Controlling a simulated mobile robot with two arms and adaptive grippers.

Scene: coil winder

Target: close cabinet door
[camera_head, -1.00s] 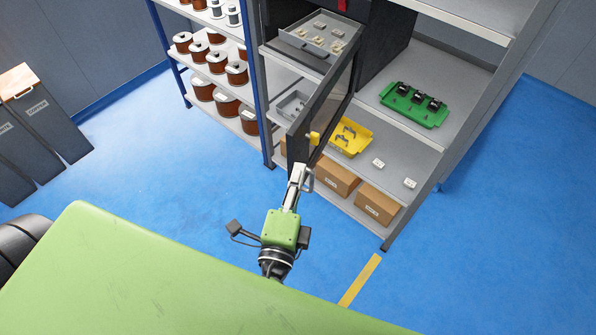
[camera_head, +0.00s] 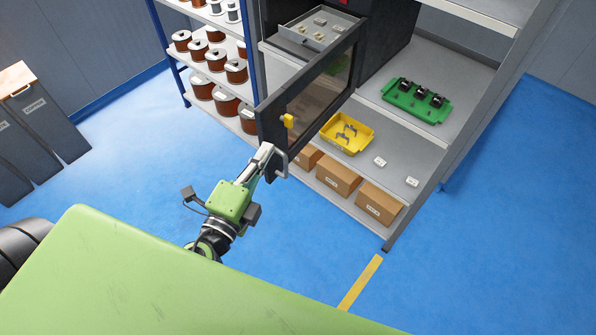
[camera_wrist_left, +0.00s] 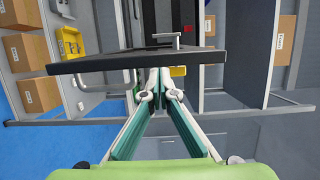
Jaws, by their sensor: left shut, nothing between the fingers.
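The cabinet door (camera_head: 308,92) has a dark frame with a glass pane and a yellow latch (camera_head: 287,121). It stands part open, its free edge out to the left and its far side at the dark cabinet (camera_head: 386,45). My left gripper (camera_head: 268,150) is shut and empty at the lower free corner of the door, by a pale bar handle (camera_head: 282,166). In the left wrist view the door's dark edge (camera_wrist_left: 110,64) crosses just beyond the fingertips (camera_wrist_left: 160,78). I cannot tell whether they touch. My right gripper is not in view.
A grey tray of small parts (camera_head: 296,35) sits behind the door's top edge. A yellow tray (camera_head: 349,147), a green tray (camera_head: 400,110) and cardboard boxes (camera_head: 338,179) are on the shelves. A rack of copper spools (camera_head: 236,71) stands left. The blue floor (camera_head: 140,150) there is clear.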

